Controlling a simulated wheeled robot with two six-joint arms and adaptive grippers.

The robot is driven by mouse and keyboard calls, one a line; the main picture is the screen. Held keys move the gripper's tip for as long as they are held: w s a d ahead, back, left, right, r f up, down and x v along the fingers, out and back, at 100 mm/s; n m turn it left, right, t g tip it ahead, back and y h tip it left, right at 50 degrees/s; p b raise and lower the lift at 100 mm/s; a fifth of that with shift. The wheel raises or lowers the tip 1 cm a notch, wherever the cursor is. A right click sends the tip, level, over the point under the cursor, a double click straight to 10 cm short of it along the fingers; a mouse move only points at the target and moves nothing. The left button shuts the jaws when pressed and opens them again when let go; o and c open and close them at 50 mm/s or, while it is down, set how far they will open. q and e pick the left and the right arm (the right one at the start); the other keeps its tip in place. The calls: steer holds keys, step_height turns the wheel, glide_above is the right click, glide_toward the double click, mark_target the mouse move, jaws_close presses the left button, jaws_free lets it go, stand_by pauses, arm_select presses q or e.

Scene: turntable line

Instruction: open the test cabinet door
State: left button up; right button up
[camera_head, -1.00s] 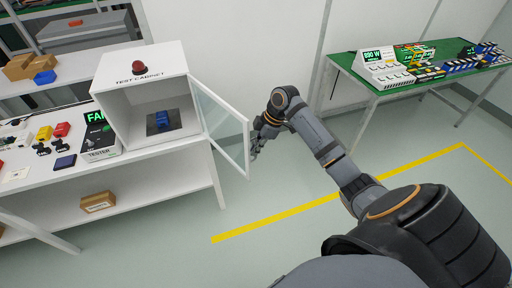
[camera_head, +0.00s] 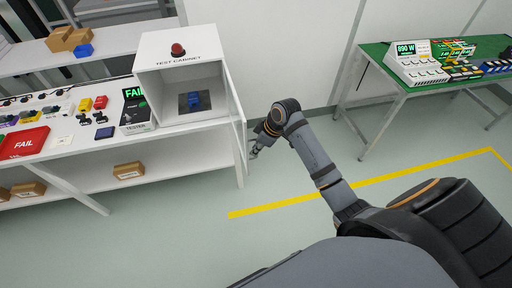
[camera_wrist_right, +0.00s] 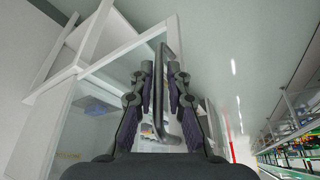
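The white test cabinet (camera_head: 151,57) stands on the bench at the left, with a red dome on top and a blue block (camera_head: 194,99) inside. Its glazed door (camera_head: 237,104) stands open, swung out at the right side and seen nearly edge-on. My right gripper (camera_head: 255,151) is at the free edge of the door. In the right wrist view, the dark bar handle (camera_wrist_right: 161,95) runs between the two fingers of my right gripper (camera_wrist_right: 160,75), which are close together around it. My left gripper is not in view.
A tester (camera_head: 136,116) stands left of the cabinet, and a red FAIL tray (camera_head: 24,143) lies farther left. A green-topped table (camera_head: 378,53) with devices stands at the right. The floor between bench and table is clear, with a yellow line (camera_head: 300,201).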

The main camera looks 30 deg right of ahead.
steer(key=shift+a, duration=0.25)
steer(key=shift+w+a, duration=0.1)
steer(key=shift+r, duration=0.25)
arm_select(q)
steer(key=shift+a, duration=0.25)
arm_select(e)
steer(key=v, duration=1.1)
steer(key=shift+r, duration=0.25)
